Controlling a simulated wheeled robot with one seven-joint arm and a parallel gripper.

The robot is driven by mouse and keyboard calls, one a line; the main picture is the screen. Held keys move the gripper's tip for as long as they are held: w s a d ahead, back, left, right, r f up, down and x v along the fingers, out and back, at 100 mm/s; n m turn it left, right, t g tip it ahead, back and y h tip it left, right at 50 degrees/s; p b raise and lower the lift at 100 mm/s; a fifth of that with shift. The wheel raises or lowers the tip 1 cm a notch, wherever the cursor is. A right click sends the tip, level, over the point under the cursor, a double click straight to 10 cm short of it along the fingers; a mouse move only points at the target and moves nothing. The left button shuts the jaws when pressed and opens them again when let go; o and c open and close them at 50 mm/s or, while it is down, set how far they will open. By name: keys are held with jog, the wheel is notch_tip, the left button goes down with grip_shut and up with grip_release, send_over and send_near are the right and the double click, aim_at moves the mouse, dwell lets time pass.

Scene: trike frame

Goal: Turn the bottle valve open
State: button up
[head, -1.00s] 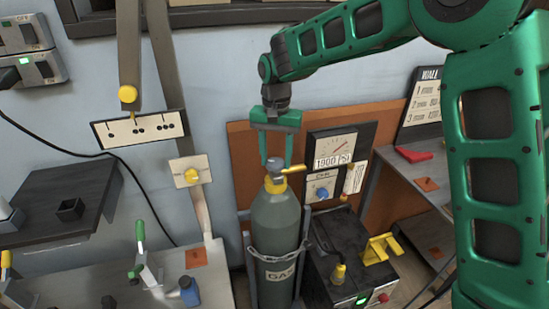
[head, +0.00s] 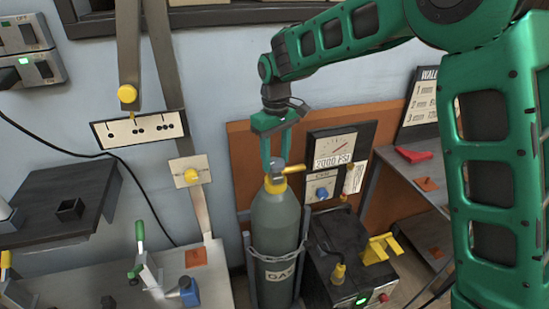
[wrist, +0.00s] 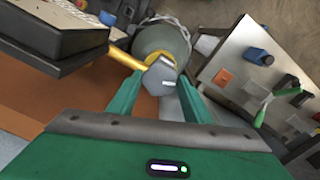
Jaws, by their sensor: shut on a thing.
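The grey-green gas bottle (head: 275,222) stands upright in the middle of the head view, with a chain around it and a "GAS" label. On its top sits the grey bottle valve (head: 276,165), with a yellow collar and a yellow outlet pipe pointing right. My gripper (head: 275,165) reaches down from above, its two green fingers shut on the valve. In the wrist view the grey valve knob (wrist: 160,78) lies between the fingertips, with the bottle (wrist: 163,38) behind it. The gauge (head: 335,147) beside it reads "2000 PSI".
A black machine (head: 345,265) with yellow handles stands right of the bottle. A workbench (head: 140,285) with clamps and a blue item is at left. An orange board (head: 243,160) stands behind the bottle. Shelves stand at right.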

aim_at(276, 161)
jog(key=n, duration=0.6)
jog(key=shift+w+r, duration=0.1)
jog(key=shift+w, duration=0.05)
jog(key=n, duration=0.7)
jog(key=shift+n, duration=0.3)
jog(key=o, duration=0.9)
jog(key=shift+o, duration=0.7)
notch_tip(276, 161, up, 11)
jog(key=shift+f, duration=0.2)
